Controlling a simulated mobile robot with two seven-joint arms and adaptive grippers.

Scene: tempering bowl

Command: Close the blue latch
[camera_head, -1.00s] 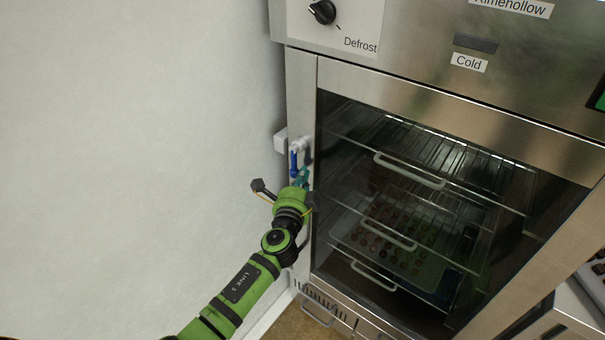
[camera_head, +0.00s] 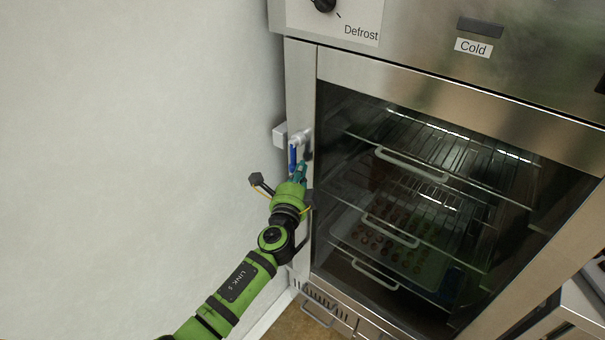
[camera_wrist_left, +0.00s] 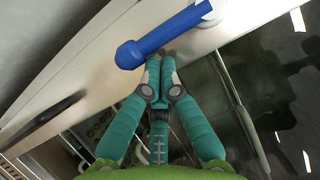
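The blue latch (camera_head: 293,157) is on the left edge of the cabinet door frame, below a white mount. In the head view its blue handle hangs down. In the left wrist view the blue latch (camera_wrist_left: 160,37) runs across just beyond the fingertips. My left gripper (camera_head: 300,170) is just below the latch; in the wrist view its teal fingers (camera_wrist_left: 160,77) are together with nothing visible between them. The fingertips are close to the handle's underside; I cannot tell whether they touch. My right gripper is not in view.
The steel cabinet has a glass door (camera_head: 420,190) showing wire racks and a tray of small round pieces. A Defrost knob (camera_head: 323,4) is above. A plain wall (camera_head: 130,150) stands close on the left. A vertical door handle (camera_head: 303,235) is beside my arm.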

